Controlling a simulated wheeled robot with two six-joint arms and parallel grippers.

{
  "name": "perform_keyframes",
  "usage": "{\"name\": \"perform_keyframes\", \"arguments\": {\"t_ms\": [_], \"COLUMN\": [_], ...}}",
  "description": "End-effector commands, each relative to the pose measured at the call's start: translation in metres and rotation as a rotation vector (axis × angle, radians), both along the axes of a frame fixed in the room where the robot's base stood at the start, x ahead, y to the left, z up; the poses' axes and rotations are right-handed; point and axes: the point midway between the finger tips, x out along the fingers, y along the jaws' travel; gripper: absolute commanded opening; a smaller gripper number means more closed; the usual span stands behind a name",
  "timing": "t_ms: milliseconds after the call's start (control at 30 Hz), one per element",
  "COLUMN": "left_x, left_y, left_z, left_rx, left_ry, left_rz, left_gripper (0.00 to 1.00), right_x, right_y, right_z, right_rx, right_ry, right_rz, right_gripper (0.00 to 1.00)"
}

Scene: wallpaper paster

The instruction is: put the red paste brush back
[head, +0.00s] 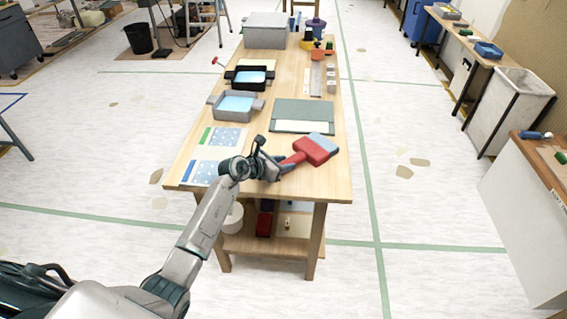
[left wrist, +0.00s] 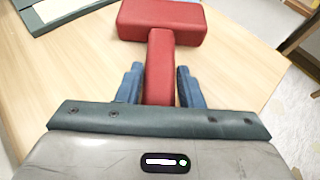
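The red paste brush (head: 316,149) is at the near right part of the wooden table, its wide head pointing away to the right and a pale blue-grey band along the head's far side. In the left wrist view its red handle (left wrist: 160,70) runs between the two blue fingers of my left gripper (left wrist: 160,85). The fingers lie close along both sides of the handle and look shut on it. My left gripper (head: 272,165) is over the table's near end. I cannot tell whether the brush touches the table. My right gripper is not in view.
A grey-green board with a pale sheet (head: 302,116) lies just behind the brush. A grey tray (head: 219,112) and a black tray (head: 235,84), both with blue inside, stand along the left side. Patterned sheets (head: 205,172) lie near left. A grey box (head: 266,30) stands at the far end.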

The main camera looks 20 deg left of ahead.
Motion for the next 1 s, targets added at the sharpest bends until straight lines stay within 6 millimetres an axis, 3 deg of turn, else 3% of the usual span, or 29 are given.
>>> {"name": "perform_keyframes", "arguments": {"t_ms": [33, 100, 467, 800, 1000], "left_x": [0.0, 0.0, -0.001, -0.05, -0.075], "left_y": [0.0, 0.0, 0.001, 0.028, 0.042], "left_z": [0.001, 0.001, 0.0, 0.025, 0.04], "left_rx": [0.0, 0.0, 0.002, 0.007, 0.005], "left_ry": [0.0, 0.0, 0.001, 0.0, -0.001], "left_rz": [0.0, 0.0, 0.0, -0.002, -0.001], "left_gripper": [0.44, 0.56, 0.56, 0.56, 0.56], "right_x": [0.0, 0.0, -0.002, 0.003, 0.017], "right_y": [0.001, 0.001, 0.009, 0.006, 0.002], "right_z": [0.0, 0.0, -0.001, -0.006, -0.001], "right_rx": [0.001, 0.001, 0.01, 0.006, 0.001], "right_ry": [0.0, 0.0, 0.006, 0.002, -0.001], "right_rz": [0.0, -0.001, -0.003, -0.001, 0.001], "right_gripper": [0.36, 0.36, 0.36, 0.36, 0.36]}}
